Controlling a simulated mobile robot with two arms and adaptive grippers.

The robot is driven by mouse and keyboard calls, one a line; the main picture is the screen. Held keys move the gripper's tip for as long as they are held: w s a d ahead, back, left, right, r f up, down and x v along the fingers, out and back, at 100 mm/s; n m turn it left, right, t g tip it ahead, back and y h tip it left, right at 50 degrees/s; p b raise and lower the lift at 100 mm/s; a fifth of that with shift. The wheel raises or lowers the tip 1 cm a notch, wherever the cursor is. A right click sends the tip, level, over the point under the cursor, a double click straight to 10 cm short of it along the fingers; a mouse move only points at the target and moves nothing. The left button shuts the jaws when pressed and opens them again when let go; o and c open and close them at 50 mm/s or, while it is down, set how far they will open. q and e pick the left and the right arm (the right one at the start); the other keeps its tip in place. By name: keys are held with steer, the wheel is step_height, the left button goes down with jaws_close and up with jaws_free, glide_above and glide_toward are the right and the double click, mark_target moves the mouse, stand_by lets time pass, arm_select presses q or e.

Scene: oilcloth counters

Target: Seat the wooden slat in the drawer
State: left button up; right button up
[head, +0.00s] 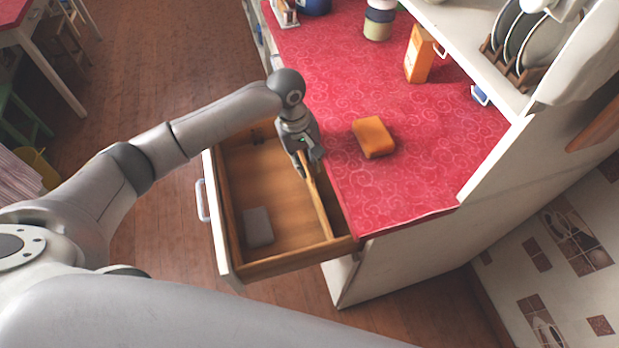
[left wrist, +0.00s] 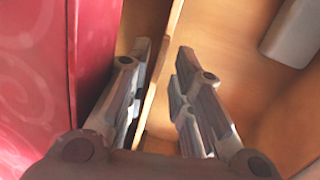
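The wooden slat (head: 318,202) stands on edge in the open drawer (head: 290,262), running lengthwise near the counter side as a divider. Its near end meets the drawer's end wall; I cannot tell if it sits in a slot. Its far part is hidden by my left gripper (head: 307,160), which points down at the drawer. In the left wrist view the slat (left wrist: 161,72) passes between the fingers of my left gripper (left wrist: 163,55). It lies close to the left finger, with a clear gap to the right finger, so the gripper is open. My right gripper is out of view.
A grey block (head: 258,227) lies on the drawer floor in the wider compartment. An orange sponge-like block (head: 373,137) lies on the red counter (head: 420,170) right of the gripper. An orange carton (head: 419,54) and a dish rack (head: 510,70) stand farther back.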

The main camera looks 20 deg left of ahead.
arm_select(q)
steer(key=shift+d+f, duration=0.1)
steer(key=shift+f, duration=0.65)
jaws_close()
steer(key=shift+r, duration=0.15)
